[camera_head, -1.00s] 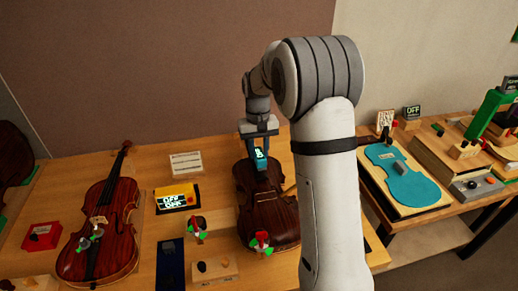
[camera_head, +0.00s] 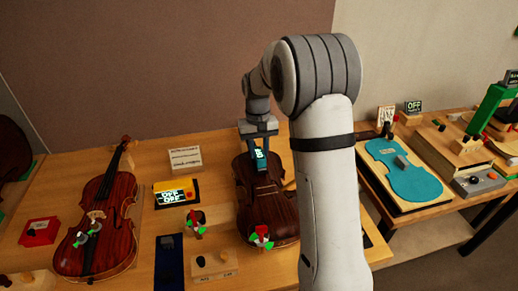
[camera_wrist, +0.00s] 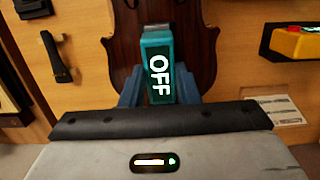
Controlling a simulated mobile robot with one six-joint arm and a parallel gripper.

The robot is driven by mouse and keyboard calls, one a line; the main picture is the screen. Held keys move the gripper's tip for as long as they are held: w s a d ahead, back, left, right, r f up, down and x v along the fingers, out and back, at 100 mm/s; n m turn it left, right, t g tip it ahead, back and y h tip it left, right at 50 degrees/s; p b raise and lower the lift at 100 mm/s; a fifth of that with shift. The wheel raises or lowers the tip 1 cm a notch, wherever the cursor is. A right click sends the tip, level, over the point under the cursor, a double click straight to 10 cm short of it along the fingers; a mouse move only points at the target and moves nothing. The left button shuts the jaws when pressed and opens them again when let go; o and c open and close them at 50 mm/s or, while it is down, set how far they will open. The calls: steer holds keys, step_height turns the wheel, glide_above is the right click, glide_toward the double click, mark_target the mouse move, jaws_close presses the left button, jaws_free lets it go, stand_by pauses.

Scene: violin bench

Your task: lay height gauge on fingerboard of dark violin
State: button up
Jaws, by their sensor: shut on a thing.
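The height gauge (camera_head: 260,160) is a teal block with a dark display. In the wrist view the gauge (camera_wrist: 158,70) reads OFF. My gripper (camera_head: 259,143) is shut on it; both fingers show around it in the wrist view (camera_wrist: 159,92). The dark violin (camera_head: 268,212) lies on the bench below, and its body also shows behind the gauge in the wrist view (camera_wrist: 200,30). The gauge is over the upper part of this violin. Its fingerboard is mostly hidden by the gauge and gripper, and I cannot tell whether the gauge touches it.
A reddish-brown violin (camera_head: 107,215) lies to the left. Between the violins are a yellow box with a display (camera_head: 176,192), a dark blue strip (camera_head: 169,265) and a small clamp (camera_head: 195,221). Another red-green clamp (camera_head: 262,238) stands at the dark violin's near end. A teal violin-shaped plate (camera_head: 405,172) lies right.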

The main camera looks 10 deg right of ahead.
mark_target(258, 151)
steer(key=shift+f, duration=0.3)
steer(key=o, duration=1.1)
steer(key=shift+r, duration=0.1)
steer(key=shift+c, duration=0.2)
steer(key=r, duration=0.4)
steer(key=r+b, duration=0.1)
steer(key=r, duration=0.2)
steer(key=shift+w+r, duration=0.1)
steer(key=shift+w, duration=0.3)
steer(key=shift+r, duration=0.25)
